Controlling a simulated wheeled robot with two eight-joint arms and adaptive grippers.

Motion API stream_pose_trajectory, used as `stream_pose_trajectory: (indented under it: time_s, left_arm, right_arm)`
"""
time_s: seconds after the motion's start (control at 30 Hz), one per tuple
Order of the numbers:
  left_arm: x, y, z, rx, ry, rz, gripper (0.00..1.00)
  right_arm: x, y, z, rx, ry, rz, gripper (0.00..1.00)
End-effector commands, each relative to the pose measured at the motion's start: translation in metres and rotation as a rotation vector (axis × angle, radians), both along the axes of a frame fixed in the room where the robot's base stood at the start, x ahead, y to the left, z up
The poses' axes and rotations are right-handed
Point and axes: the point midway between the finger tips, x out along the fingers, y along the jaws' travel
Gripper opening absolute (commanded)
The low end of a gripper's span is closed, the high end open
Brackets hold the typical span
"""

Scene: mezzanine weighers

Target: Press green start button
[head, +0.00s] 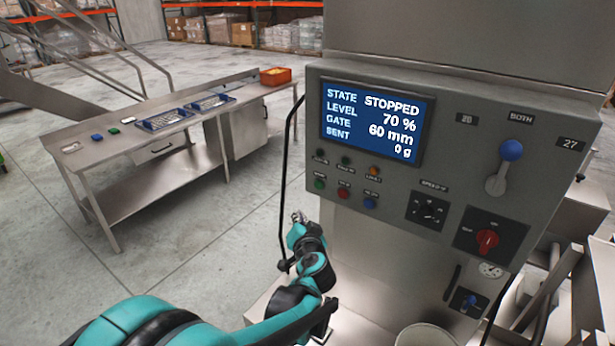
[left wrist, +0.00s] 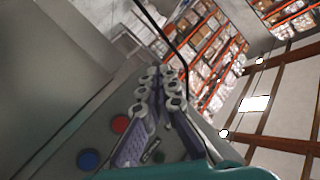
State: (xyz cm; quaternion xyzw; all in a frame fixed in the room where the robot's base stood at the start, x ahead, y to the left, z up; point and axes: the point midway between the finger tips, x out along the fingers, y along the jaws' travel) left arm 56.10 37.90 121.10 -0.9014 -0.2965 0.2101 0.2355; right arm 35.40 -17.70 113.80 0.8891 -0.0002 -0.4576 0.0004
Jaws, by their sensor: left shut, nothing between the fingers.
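The green start button (head: 319,184) is the leftmost of a row of three on the grey control panel (head: 450,215), below the screen. A red button (head: 343,193) and a blue button (head: 369,203) stand to its right. My left gripper (head: 297,217) is shut and empty, below and left of the green button and apart from it in the picture. In the left wrist view its fingers (left wrist: 165,88) are together, with the red button (left wrist: 120,124) and blue button (left wrist: 88,159) to their left. I cannot clearly make out the green button there. My right gripper is not in view.
The screen (head: 377,122) reads STOPPED, 70 %, 60 mm, 0 g. A black cable or rod (head: 287,170) runs down the panel's left side. A blue-knobbed lever (head: 512,150) and red switch (head: 487,241) sit at right. A steel table (head: 130,185) stands at left.

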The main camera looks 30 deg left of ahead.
Motion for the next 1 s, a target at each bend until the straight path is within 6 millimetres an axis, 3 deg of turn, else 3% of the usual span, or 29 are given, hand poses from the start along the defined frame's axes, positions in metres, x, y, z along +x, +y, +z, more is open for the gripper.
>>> stream_pose_trajectory:
  time_s: [0.2,0.73,1.0]
  left_arm:
    - [0.020,0.011,0.013,0.084,-0.042,-0.006,0.00]
    - [0.026,0.011,0.014,0.094,-0.046,-0.008,0.00]
    - [0.060,0.008,0.013,0.095,-0.045,-0.008,0.00]
  right_arm:
    - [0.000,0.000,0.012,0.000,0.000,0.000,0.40]
    - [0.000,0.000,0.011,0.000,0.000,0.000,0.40]
    - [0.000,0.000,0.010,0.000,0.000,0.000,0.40]
